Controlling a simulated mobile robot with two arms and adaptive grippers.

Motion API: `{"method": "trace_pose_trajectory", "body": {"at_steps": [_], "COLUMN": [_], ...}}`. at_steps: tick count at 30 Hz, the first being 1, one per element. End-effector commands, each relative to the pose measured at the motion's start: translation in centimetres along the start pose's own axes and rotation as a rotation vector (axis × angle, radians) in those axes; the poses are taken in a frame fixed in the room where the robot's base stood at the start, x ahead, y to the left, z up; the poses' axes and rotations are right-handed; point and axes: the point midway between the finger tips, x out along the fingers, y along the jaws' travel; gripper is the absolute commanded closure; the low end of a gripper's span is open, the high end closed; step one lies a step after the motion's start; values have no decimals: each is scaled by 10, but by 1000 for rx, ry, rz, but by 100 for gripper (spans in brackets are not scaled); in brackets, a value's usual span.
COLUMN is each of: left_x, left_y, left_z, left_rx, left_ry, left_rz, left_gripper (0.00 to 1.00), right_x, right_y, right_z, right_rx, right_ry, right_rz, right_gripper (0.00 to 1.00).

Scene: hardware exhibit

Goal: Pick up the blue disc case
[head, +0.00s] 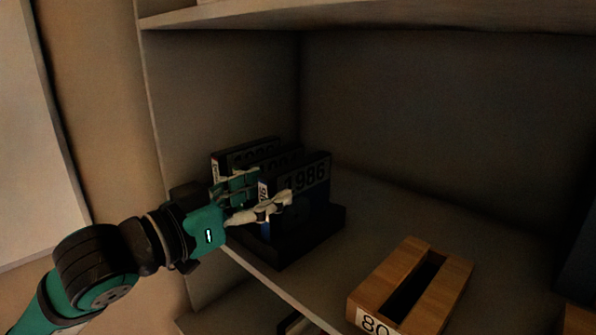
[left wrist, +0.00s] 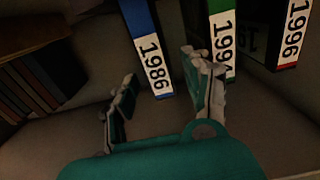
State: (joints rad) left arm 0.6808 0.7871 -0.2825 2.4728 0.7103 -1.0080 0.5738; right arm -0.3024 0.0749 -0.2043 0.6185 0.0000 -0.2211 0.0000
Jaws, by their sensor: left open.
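The blue disc case (head: 308,178), labelled 1986, stands upright at the near end of a row in a dark holder (head: 315,245) on the shelf. In the left wrist view the same blue case (left wrist: 146,45) shows its blue spine and white 1986 label. My left gripper (head: 268,187) is open at the row, its fingers partly covering the cases in the head view. In the left wrist view the blue case's labelled end lies between and beyond the open fingers (left wrist: 158,80). I cannot tell whether a finger touches it. My right gripper is not in view.
A green case (left wrist: 223,45) labelled 1994 and a red-edged case (left wrist: 293,35) labelled 1996 stand beside the blue one. A wooden slotted box (head: 412,287) sits at the shelf's front right. An upper shelf board (head: 370,15) runs overhead.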

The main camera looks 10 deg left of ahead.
Motion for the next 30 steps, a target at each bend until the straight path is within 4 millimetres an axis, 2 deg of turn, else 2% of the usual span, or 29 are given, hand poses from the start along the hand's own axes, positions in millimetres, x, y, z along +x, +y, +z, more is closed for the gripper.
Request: {"method": "trace_pose_trajectory", "body": {"at_steps": [3,8,14,18,26,27,30], "left_x": [17,26,54,71,75,75,75], "left_y": [0,0,0,0,-1,-1,-1], "left_z": [-2,-1,-2,0,3,3,3], "left_rx": [-3,-1,-4,-1,1,1,1], "left_ry": [2,1,-1,1,0,0,0], "left_rz": [1,1,1,1,0,-1,0], "left_gripper": [50,50,50,50,50,51,64], "right_x": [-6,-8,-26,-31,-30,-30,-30], "right_y": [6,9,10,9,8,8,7], "right_z": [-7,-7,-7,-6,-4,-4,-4], "right_rx": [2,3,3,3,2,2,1], "right_ry": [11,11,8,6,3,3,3], "right_rz": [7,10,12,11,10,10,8], "right_gripper": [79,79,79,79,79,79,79]}}
